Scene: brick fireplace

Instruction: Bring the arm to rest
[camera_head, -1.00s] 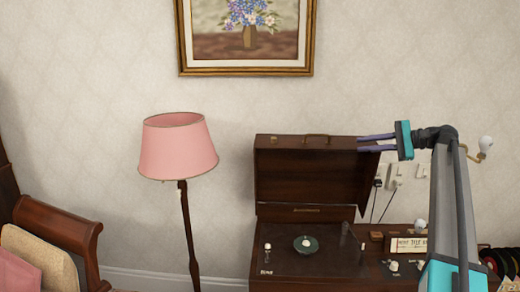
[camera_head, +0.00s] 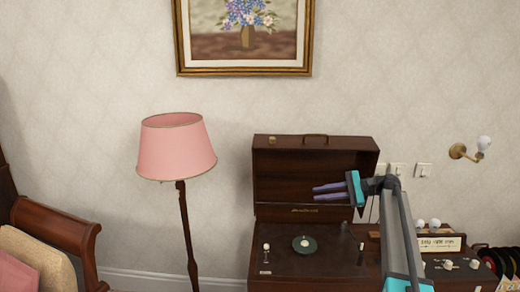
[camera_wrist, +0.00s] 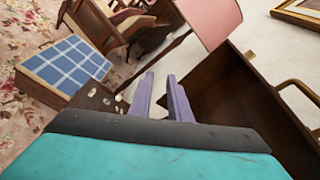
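My gripper (camera_head: 315,189) is in front of the open lid (camera_head: 283,166) of a dark wooden record player cabinet in the head view, its two purple fingers pointing left. In the wrist view the fingers (camera_wrist: 160,78) stand apart with a gap between them and nothing held, so it is open. My arm rises from the lower right, over the right part of the cabinet. The gripper looks apart from the lid, but the exact distance is hard to tell.
The turntable deck (camera_head: 285,262) lies below the gripper. A pink lamp (camera_head: 176,150) stands left, and a framed picture (camera_head: 245,70) hangs above. A wall lamp (camera_head: 470,150) and switches (camera_head: 423,170) are on the right. The wrist view shows a blue checked surface (camera_wrist: 68,65).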

